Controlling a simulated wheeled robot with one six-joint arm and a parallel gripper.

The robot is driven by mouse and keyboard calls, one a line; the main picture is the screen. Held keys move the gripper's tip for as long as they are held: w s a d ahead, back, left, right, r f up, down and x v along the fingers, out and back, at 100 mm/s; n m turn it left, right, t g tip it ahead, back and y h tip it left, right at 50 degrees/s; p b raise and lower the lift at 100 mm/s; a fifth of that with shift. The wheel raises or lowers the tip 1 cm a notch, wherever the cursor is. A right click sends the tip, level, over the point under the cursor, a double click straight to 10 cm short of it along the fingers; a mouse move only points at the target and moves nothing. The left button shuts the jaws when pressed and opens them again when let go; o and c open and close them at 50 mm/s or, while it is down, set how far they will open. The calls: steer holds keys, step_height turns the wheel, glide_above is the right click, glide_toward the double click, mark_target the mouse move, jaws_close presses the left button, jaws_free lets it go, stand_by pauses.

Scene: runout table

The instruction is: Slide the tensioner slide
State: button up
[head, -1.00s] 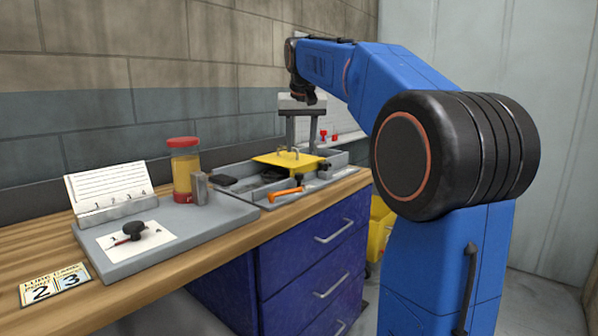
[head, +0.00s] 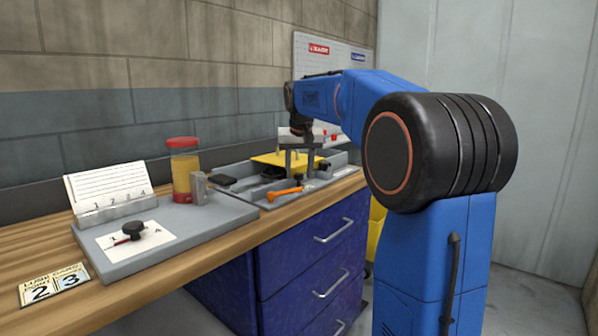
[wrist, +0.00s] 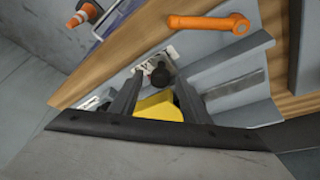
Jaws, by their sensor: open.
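My gripper (head: 300,170) is open and points down over the grey tray fixture on the bench. In the wrist view a small dark knob (wrist: 160,76) shows between the tips of my gripper (wrist: 157,86). It seems to sit on a pale plate and is probably the tensioner slide's knob; a dark knob also shows right of the fingers in the head view (head: 324,165). I cannot tell whether the fingers touch it. The slide's track is mostly hidden by the fingers. A yellow plate (head: 268,158) lies behind the fingers, partly covered.
An orange handle (head: 284,194) lies along the tray's front edge. Left are a grey board (head: 205,223), a red-lidded jar (head: 183,165), a card holder (head: 112,207) and a black-knobbed tool (head: 132,230). Blue drawers (head: 315,250) stand below; the wall is close behind.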

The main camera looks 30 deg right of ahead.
steer(key=shift+c, duration=0.6)
jaws_close()
steer(key=shift+s+a, duration=0.25)
steer(key=shift+a, duration=0.4)
steer(key=shift+s+a, duration=0.25)
steer(key=shift+a, duration=0.35)
steer(key=shift+o, duration=0.6)
jaws_free()
steer(key=v, duration=1.7)
steer(key=shift+r, duration=0.25)
